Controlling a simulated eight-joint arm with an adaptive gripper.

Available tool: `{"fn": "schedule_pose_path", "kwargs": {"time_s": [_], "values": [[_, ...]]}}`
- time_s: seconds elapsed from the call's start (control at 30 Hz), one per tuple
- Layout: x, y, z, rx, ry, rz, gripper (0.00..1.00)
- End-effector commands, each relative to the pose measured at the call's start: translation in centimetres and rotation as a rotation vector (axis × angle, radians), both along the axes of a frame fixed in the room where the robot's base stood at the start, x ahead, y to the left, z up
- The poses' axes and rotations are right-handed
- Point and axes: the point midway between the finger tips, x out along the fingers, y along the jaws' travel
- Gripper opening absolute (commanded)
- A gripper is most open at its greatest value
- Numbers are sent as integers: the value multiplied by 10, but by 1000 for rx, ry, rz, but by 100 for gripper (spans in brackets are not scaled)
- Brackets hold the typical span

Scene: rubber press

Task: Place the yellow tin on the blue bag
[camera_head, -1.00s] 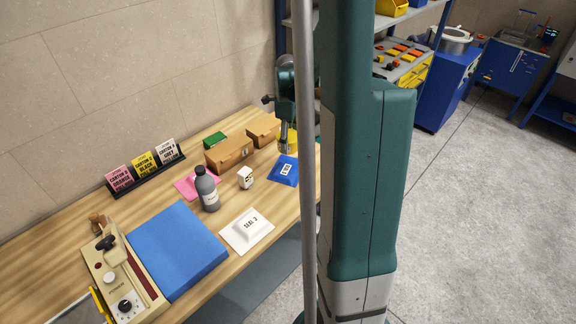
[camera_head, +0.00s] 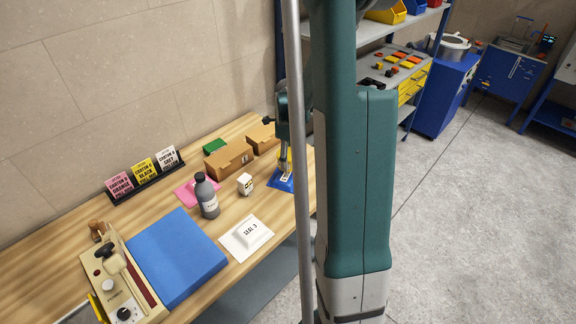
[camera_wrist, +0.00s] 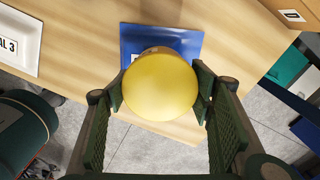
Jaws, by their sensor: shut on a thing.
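The yellow tin (camera_wrist: 160,86) is between the fingers of my gripper (camera_wrist: 160,92) in the wrist view, and the gripper is shut on it. The blue bag (camera_wrist: 188,41) lies flat on the table behind and below the tin, which covers part of it. In the head view the blue bag (camera_head: 283,184) is at the table's right end, and my gripper (camera_head: 285,166) is over it. Only a sliver of yellow shows there beside the gripper. I cannot tell whether the tin touches the bag.
Cardboard boxes (camera_head: 229,158) are behind. The table's front edge is close to the bag.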

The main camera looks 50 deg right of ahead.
Motion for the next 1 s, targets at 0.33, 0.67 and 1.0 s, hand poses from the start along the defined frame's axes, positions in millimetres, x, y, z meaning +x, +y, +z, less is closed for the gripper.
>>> {"fn": "schedule_pose_path", "kwargs": {"time_s": [0.33, 0.67, 1.0], "values": [[0, 0, -18, 0, 0, 0, 30], [0, 0, -41, 0, 0, 0, 30], [0, 0, -42, 0, 0, 0, 30]]}}
